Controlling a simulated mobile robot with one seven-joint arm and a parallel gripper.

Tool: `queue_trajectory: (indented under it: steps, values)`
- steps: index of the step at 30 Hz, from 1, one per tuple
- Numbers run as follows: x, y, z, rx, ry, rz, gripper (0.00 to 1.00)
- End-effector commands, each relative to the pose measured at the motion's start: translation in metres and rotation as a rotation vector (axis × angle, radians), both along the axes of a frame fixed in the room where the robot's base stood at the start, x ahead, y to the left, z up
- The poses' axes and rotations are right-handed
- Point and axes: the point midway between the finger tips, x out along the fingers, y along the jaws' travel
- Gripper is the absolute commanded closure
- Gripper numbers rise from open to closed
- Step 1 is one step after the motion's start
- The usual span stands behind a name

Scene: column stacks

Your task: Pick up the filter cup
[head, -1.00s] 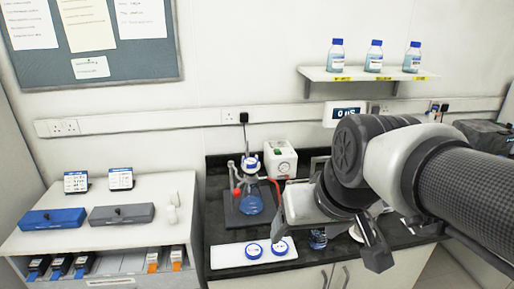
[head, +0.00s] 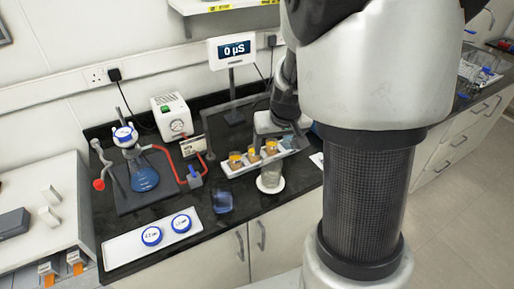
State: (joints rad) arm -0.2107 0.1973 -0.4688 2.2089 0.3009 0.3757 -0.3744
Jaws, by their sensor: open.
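Two round blue-rimmed pieces with white labelled tops, a left one (head: 151,236) and a right one (head: 181,224), lie apart on a white tray (head: 122,258) at the counter's front left. A similar blue-and-white top (head: 124,134) sits on the flask (head: 145,178) that holds blue liquid. I cannot read the labels or tell which piece is the filter cup. My gripper (head: 285,134) is open, over the back of the counter beside the row of yellow-topped jars, well right of these pieces. Its fingers are partly hidden, and I see nothing held.
A white rack (head: 232,172) holds yellow-topped jars (head: 254,155). A glass beaker (head: 270,176) stands on a white disc in front. A small blue-tinted vessel (head: 222,202) is near the tray. Red tubing (head: 166,153) runs from the flask. A meter (head: 233,50) stands behind.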

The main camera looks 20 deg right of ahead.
Motion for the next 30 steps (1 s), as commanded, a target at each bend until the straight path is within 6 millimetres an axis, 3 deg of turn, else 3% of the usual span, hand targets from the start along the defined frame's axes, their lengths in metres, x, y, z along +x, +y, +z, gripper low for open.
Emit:
queue_trajectory:
  steps: [12, 23, 30]
  values:
    - [0.031, -0.006, -0.085, 0.0, 0.005, -0.002, 0.26]
    - [0.042, -0.008, -0.114, 0.002, 0.002, -0.001, 0.26]
    - [0.048, -0.008, -0.15, 0.002, 0.003, -0.001, 0.26]
